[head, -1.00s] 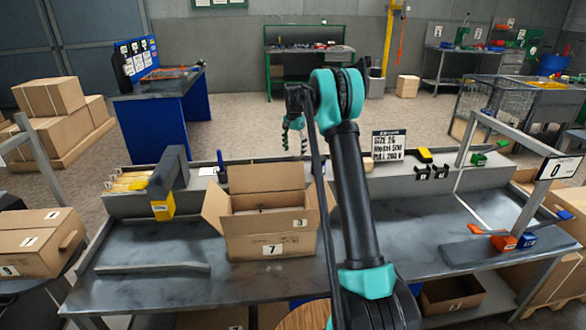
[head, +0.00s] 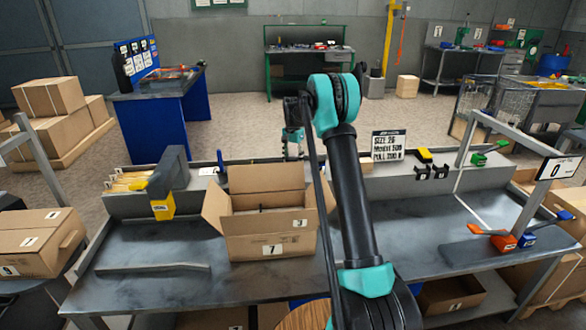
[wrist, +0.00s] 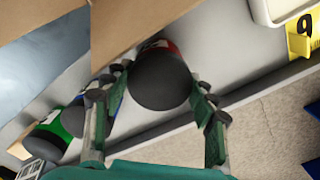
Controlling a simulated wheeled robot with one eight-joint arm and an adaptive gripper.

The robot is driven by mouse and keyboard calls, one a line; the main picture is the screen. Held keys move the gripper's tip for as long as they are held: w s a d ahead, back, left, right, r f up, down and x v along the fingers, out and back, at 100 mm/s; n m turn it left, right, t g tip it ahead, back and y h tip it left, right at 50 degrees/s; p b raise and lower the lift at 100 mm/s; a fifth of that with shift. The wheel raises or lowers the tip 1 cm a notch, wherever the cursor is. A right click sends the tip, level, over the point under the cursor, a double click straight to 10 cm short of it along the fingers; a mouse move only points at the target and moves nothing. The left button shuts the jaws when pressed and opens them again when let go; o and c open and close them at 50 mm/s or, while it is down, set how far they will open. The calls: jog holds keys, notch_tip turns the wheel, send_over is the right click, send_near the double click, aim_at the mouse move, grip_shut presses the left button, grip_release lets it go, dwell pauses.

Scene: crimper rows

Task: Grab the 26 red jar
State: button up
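In the wrist view, a jar with a wide dark top and a strip of red body (wrist: 166,48) stands between the two fingers of my gripper (wrist: 162,90). The fingers are apart on either side of it, with small gaps that are hard to judge. A green jar (wrist: 72,120) and a partly hidden blue jar stand to its left. I cannot read any number on the red jar. In the head view, my gripper (head: 292,150) is low over the bench's back ledge, behind the open cardboard box; the jars are hidden there.
The open cardboard box (head: 270,232) stands directly in front of my gripper, and its cardboard shows close by in the wrist view (wrist: 130,22). A yellow-and-grey device (head: 163,205) stands left of the box.

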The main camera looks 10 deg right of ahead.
jog(key=c, duration=0.9)
jog(key=shift+r, duration=0.15)
